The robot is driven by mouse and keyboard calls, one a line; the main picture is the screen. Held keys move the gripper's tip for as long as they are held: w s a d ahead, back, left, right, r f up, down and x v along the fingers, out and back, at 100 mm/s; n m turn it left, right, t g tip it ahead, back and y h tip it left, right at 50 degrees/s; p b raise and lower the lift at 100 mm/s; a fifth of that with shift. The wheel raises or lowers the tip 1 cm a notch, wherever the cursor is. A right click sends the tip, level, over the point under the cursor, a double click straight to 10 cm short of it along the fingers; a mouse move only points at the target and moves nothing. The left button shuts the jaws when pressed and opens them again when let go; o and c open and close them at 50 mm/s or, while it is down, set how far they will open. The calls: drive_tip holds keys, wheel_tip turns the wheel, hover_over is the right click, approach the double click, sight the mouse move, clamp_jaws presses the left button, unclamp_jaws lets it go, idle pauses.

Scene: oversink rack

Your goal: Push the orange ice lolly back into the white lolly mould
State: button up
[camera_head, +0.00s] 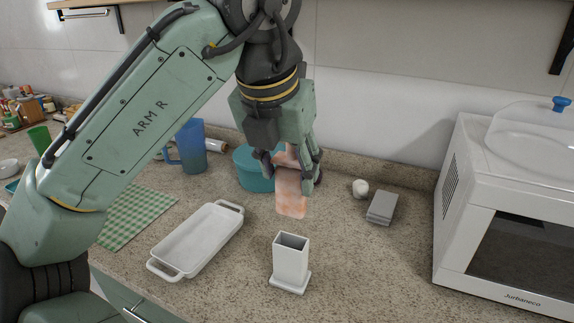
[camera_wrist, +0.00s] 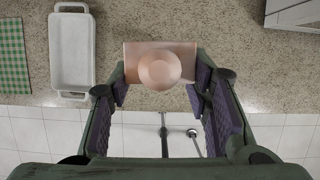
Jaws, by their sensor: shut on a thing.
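My gripper (camera_head: 291,176) is shut on the orange ice lolly (camera_head: 291,197), which hangs roughly upright with its pale orange block pointing down. In the wrist view, my gripper (camera_wrist: 161,84) has its dark finger pads on both sides of the lolly (camera_wrist: 132,63), and a round pinkish knob on it faces the camera. The white lolly mould (camera_head: 291,262) stands upright on the counter with its square opening facing up. The lolly is in the air above and apart from the mould. I cannot make out the mould in the wrist view.
A white baking dish (camera_head: 176,269) lies left of the mould, with a green checked cloth (camera_head: 135,215) beyond. A teal pot (camera_head: 252,178) and blue jug (camera_head: 192,150) stand behind. A grey block (camera_head: 382,207), white ball (camera_head: 360,189) and white microwave (camera_head: 470,215) are right. Counter around the mould is clear.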

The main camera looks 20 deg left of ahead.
sight(288, 199)
drive_tip(key=shift+f+b, duration=1.15)
drive_tip(key=shift+f, duration=1.45)
drive_tip(key=shift+p, duration=1.3)
drive_tip(key=shift+f+b, duration=2.35)
drive_tip(key=shift+f, duration=1.7)
drive_tip(key=o, duration=1.3)
